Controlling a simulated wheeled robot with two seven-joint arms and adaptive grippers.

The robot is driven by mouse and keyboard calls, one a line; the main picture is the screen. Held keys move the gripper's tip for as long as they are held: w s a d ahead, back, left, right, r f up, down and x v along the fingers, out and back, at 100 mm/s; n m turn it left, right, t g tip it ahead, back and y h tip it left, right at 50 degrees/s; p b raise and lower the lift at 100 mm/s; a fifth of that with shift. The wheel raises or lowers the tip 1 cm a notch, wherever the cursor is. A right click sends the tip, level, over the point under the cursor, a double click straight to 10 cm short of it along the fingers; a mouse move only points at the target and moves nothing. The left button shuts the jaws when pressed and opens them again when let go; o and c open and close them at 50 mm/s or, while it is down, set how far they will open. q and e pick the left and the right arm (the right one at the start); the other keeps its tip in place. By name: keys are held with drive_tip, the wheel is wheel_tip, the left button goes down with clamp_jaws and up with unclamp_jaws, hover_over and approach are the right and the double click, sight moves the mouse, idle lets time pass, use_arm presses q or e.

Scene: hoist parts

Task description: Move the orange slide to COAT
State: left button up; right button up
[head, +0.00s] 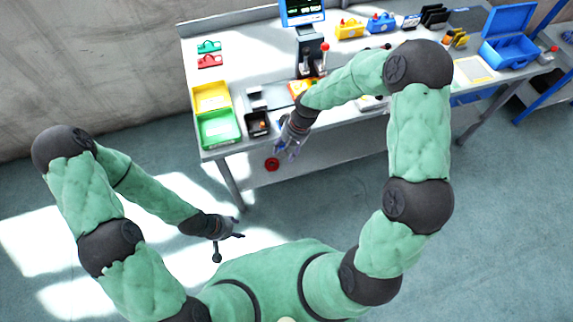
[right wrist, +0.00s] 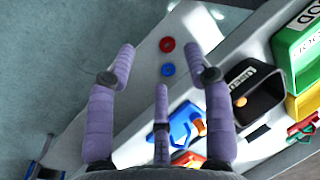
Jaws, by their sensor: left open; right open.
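No slide is clearly recognisable, and no COAT label is readable. An orange part (head: 297,87) lies on the table beside my right forearm, partly hidden by it. Another small orange piece (right wrist: 240,101) sits in a black labelled bin (right wrist: 262,88), which also shows in the head view (head: 258,124). My right gripper (head: 286,150) is open and empty over the table's front edge, right of the black bin in the head view. Its spread fingers show in the right wrist view (right wrist: 166,72). My left gripper (head: 229,246) is open and empty, away from the table.
Yellow (head: 210,97) and green (head: 219,129) bins stand at the table's left. A blue part (right wrist: 186,130) is close to my right fingers. A blue case (head: 507,50) stands far right.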

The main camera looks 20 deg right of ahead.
drive_tip(key=shift+s+a+f, duration=0.25)
drive_tip(key=shift+s+f, duration=0.4)
drive_tip(key=shift+f, duration=0.35)
drive_tip(key=shift+s+a+f, duration=0.25)
drive_tip(key=shift+s+f, duration=0.4)
drive_tip(key=shift+f, duration=0.3)
drive_tip(key=s+a+f, duration=0.1)
drive_tip(key=s+f, duration=0.4)
drive_tip(key=s, duration=0.3)
drive_tip(key=s+a+f, duration=0.2)
drive_tip(key=s+f, duration=0.3)
drive_tip(key=s, duration=0.3)
drive_tip(key=shift+f+m+y, duration=0.3)
drive_tip(key=shift+m+y, duration=0.1)
